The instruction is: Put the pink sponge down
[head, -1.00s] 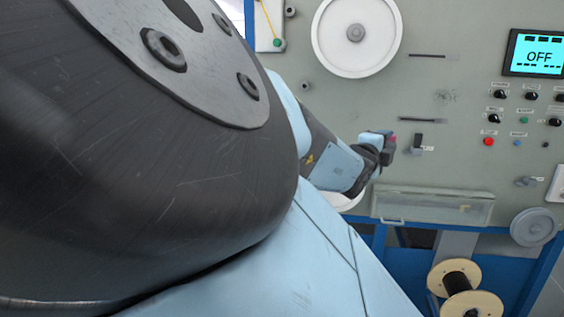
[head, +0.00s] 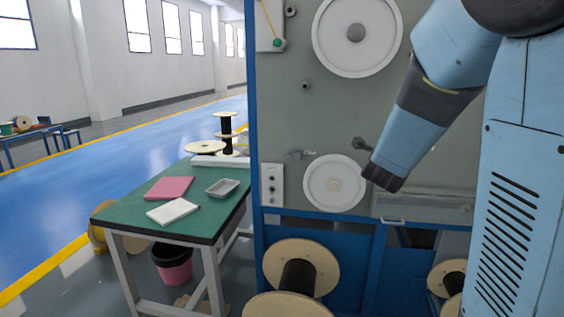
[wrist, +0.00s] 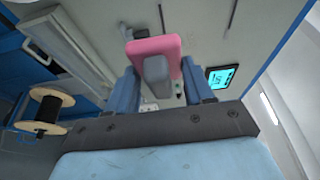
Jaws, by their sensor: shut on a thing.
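The pink sponge (wrist: 172,45) shows in the wrist view, with a grey block (wrist: 156,72) on its near side. My gripper (wrist: 160,75) is shut on this piece, one blue finger at each side of it.
A green-topped table (head: 215,222) stands at the left, holding a pink sheet (head: 169,188), a white cloth (head: 173,211) and a grey tray (head: 222,187). The grey machine panel (head: 285,120) stands beside it. Wooden spools (head: 300,270) stand low in front. A pink bin (head: 174,268) is under the table.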

